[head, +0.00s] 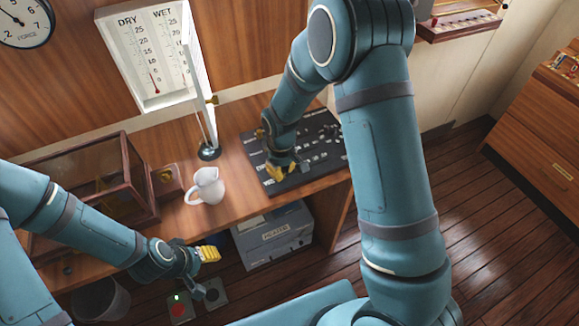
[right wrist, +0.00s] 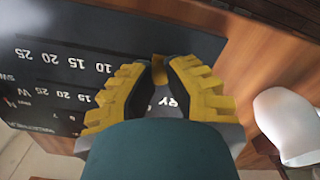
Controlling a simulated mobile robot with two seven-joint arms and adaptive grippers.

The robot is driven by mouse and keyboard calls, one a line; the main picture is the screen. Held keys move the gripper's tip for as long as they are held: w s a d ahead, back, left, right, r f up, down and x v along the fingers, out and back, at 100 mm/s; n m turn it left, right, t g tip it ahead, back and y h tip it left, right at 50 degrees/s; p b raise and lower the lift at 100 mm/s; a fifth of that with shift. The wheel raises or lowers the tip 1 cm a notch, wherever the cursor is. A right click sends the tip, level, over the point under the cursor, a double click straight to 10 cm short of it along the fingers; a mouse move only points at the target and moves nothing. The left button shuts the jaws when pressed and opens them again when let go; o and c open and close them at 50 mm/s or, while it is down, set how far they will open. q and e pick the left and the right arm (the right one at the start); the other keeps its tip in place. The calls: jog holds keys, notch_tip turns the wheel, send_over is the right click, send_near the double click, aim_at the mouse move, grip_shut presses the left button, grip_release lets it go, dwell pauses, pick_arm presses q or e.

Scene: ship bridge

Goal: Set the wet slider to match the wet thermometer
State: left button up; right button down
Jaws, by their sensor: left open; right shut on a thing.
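The white thermometer case (head: 168,97) hangs on the wall with a DRY scale on the left and a WET scale (head: 182,52) on the right. Short red columns show low in the tubes; the exact wet reading is too small to tell. The dark slider board (head: 318,160) lies on the desk. My right gripper (head: 279,172) is over its near left part, shut on a small yellow slider knob (right wrist: 160,68). The knob lines up with the upper number row in the right wrist view, apparently the wet row. My left gripper (head: 212,253) is open and empty, before the desk.
A glass-sided wooden case (head: 80,190) is at the left. A grey box (head: 275,238) sits under the desk.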

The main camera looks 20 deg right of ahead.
jog(key=shift+s+a+f, duration=0.1)
jog(key=shift+a, duration=0.15)
jog(key=c, duration=1.1)
grip_release()
jog(key=shift+o, duration=1.2)
jog(key=shift+a, duration=0.15)
jog(key=shift+r, duration=0.25)
notch_tip(320, 180, up, 12)
jog(key=shift+f, duration=0.2)
